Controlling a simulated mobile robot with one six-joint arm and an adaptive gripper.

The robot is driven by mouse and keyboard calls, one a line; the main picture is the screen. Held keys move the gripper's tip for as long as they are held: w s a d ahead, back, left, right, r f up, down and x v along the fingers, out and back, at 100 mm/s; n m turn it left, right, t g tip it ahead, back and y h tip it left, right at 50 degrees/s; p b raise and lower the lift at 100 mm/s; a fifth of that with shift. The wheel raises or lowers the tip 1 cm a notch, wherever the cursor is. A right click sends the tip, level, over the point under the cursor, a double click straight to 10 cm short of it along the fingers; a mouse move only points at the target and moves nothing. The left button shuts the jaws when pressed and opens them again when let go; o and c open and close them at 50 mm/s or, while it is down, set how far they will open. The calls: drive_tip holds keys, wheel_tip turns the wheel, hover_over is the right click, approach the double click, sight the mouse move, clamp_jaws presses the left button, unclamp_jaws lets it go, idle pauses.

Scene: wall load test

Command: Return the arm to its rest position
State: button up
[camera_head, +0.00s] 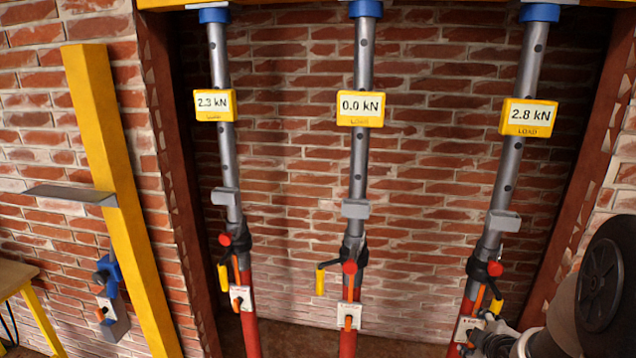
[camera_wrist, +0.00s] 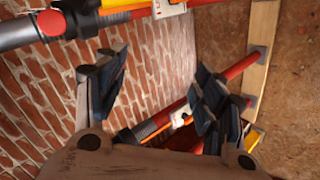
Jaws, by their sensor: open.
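My arm comes in from the lower right of the head view. My gripper (camera_head: 482,343) is low by the right prop (camera_head: 507,180), partly cut off by the bottom edge. In the wrist view my gripper (camera_wrist: 158,85) has its two dark pads spread wide, with nothing between them. A red prop tube (camera_wrist: 165,120) shows beyond the fingers; I cannot tell whether the gripper touches the right prop.
The left prop (camera_head: 218,150) reads 2.3 kN, the middle prop (camera_head: 360,160) 0.0 kN and the right one 2.8 kN. A yellow post (camera_head: 120,200) with a grey shelf (camera_head: 72,194) stands left. A wooden table (camera_head: 15,275) is at far left.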

drive_tip(key=s+a+r+m+g, duration=0.3)
drive_tip(key=s+a+r+m, duration=0.3)
drive_tip(key=s+a+r, duration=0.6)
drive_tip(key=s+a+r+m+g+y, duration=0.2)
drive_tip(key=s+a+m+y, duration=0.1)
drive_tip(key=s+a, duration=0.8)
drive_tip(key=s+m, duration=0.1)
drive_tip(key=s, duration=0.3)
drive_tip(key=shift+s+a+m, duration=0.3)
drive_tip(key=shift+a, duration=0.05)
